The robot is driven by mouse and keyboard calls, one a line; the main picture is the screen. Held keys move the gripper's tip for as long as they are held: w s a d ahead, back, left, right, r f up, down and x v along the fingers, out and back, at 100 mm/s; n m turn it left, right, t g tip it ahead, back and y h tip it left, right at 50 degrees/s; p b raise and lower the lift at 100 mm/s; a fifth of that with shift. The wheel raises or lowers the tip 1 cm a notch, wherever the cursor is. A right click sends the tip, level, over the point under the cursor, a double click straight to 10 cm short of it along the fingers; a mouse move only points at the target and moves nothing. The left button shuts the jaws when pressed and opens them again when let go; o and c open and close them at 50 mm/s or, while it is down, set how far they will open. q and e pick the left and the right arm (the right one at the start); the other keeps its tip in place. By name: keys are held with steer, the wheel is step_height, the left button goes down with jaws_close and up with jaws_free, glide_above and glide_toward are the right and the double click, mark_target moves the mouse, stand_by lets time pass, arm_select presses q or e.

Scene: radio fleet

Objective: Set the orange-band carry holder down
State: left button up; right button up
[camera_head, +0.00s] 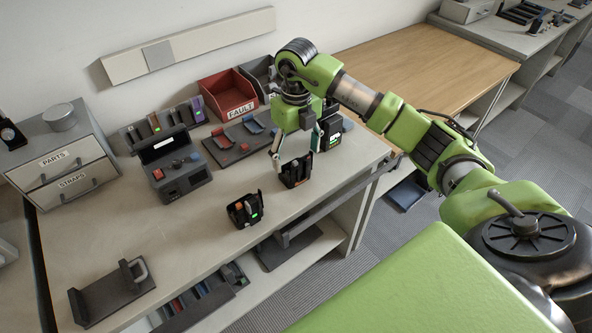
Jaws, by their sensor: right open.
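My right gripper (296,155) is open, pointing down over the bench. Its fingers are apart, one on each side just above a small black holder (296,174) that stands upright on the bench top. I cannot make out a band colour on this holder. A second black holder (245,210) stands nearer the front edge, with a green light and a small orange-red patch. Another dark unit with a green light (334,139) stands behind the gripper, partly hidden. My left gripper is not in view.
A grey console (178,174), a red FAULT bin (228,98), a dark tray of parts (236,141) and a drawer cabinet (62,160) stand at the back. A dark bracket (110,292) lies front left. The bench between the bracket and the holders is clear.

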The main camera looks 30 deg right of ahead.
mark_target(297, 171)
steer(key=shift+f, duration=0.55)
steer(key=shift+w+f, duration=0.1)
steer(key=shift+f, duration=0.4)
step_height(297, 171, down, 4)
steer(key=shift+r+p, duration=0.15)
steer(key=shift+p, duration=0.65)
steer(key=shift+f, duration=0.5)
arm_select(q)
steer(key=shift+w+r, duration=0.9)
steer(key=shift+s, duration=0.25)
arm_select(e)
steer(key=c, duration=1.3)
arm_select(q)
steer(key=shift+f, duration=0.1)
arm_select(e)
steer(key=shift+r, duration=0.15)
